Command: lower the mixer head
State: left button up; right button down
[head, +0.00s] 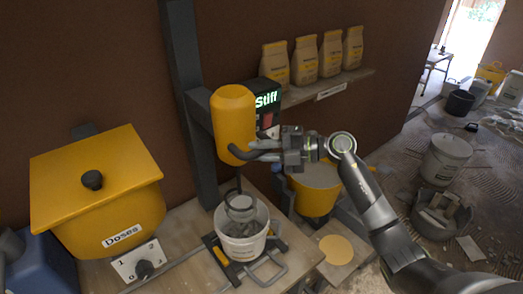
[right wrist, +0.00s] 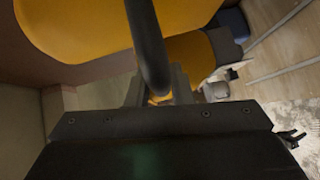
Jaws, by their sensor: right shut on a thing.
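The yellow mixer head (head: 233,115) hangs on a dark upright column (head: 186,95). A grey bar handle (head: 252,156) sticks out from its lower side. My right gripper (head: 283,152) is shut on this handle, at the right of the head. In the right wrist view the dark handle (right wrist: 147,45) runs down between the fingers, with the yellow head (right wrist: 75,25) beside it. A shaft with a wire whisk (head: 241,207) hangs below the head, over or partly in the mouth of a white bucket (head: 241,246); how deep I cannot tell. My left gripper is not in view.
A yellow lidded doses box (head: 95,190) stands at the left, with a dial plate (head: 142,264) below. A display reading "Stiff" (head: 267,99) is behind the head. A yellow tub (head: 314,188) stands behind my right arm. Bags (head: 331,54) stand on a wall shelf (head: 325,88).

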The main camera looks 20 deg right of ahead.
notch_tip(320, 180, down, 19)
jog(key=b, duration=1)
jog(key=shift+r+b, duration=0.2)
jog(key=shift+b, duration=0.15)
jog(key=shift+s+f, duration=0.1)
jog(key=shift+s, duration=0.05)
jog(key=c, duration=1.3)
grip_release()
jog(key=shift+d, duration=0.1)
jog(key=b+v, duration=0.4)
jog(key=v, duration=1.3)
jog(key=shift+b, duration=0.3)
